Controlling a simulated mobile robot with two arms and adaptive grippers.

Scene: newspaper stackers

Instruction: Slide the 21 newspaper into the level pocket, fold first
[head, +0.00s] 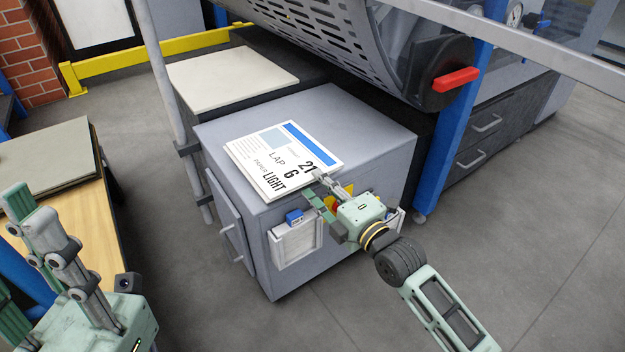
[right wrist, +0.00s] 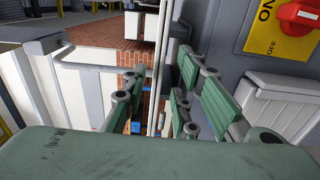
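The 21 newspaper (head: 285,155) lies flat on the grey cabinet top (head: 330,120), its large "21" and "LIGHT" toward the front edge. My right gripper (head: 314,186) is at that edge, overlapping the paper's near corner in the head view. A white pocket (head: 297,247) hangs on the cabinet front below; another pocket (head: 396,222) is mostly hidden behind my gripper. I cannot tell which is level. My left gripper (head: 40,245) appears open and empty at lower left.
A yellow ON/OFF switch panel (right wrist: 262,35) with a red knob (right wrist: 298,14) is on the cabinet front. The perforated press drum (head: 320,40) overhangs the back. A blue post (head: 446,140) stands right. A wooden table (head: 70,200) is at left. Floor in front is clear.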

